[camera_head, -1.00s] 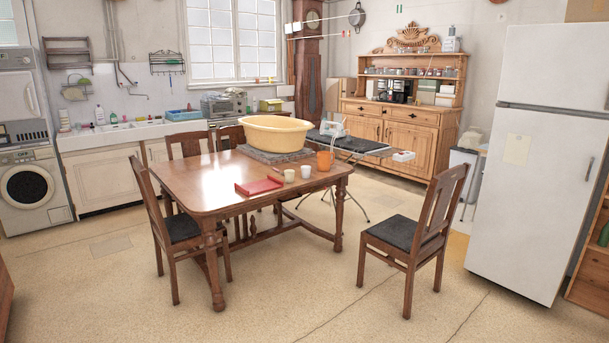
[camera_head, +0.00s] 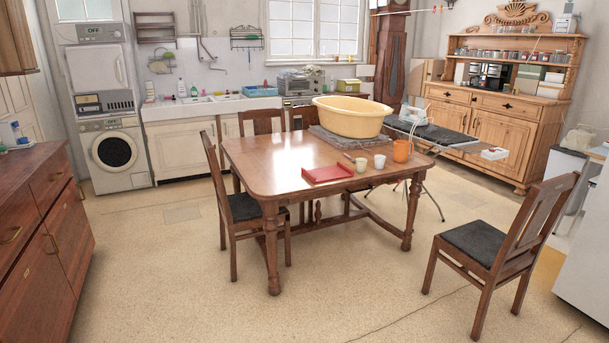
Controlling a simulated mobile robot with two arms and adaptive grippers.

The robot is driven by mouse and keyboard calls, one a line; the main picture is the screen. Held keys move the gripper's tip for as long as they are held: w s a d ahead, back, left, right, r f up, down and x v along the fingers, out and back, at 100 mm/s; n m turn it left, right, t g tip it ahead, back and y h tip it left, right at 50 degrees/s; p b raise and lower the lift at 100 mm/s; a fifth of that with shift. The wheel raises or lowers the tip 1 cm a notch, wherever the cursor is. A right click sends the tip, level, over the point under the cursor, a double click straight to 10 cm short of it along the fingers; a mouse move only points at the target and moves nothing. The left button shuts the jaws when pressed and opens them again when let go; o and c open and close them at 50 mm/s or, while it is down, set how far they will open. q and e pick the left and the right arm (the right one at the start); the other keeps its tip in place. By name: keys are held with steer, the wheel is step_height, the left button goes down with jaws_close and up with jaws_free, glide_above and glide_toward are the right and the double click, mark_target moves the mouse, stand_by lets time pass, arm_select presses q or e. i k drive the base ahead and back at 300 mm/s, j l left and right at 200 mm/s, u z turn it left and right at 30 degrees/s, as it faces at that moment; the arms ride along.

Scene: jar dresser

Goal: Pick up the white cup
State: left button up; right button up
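The small white cup (camera_head: 379,161) stands upright on the wooden table (camera_head: 262,170), near its right front edge. A cream-coloured cup (camera_head: 361,165) stands just to its left, and an orange mug (camera_head: 402,151) stands to its right. A red tray (camera_head: 327,174) lies to the left of the cups. Neither of my grippers shows in the head view.
A yellow basin (camera_head: 350,117) sits at the back of the table. Dark-seated chairs stand around it, one at the right (camera_head: 500,250). A brown dresser (camera_head: 42,240) is at the left. The floor in front of the table (camera_head: 200,300) is clear.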

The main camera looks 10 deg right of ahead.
mark_target(379, 159)
steer(key=i+l+z, duration=0.3)
steer(key=i, duration=0.25)
steer(key=i+l+z, duration=0.3)
steer(key=i, duration=0.3)
steer(key=i+z, duration=0.35)
steer(key=i, duration=0.2)
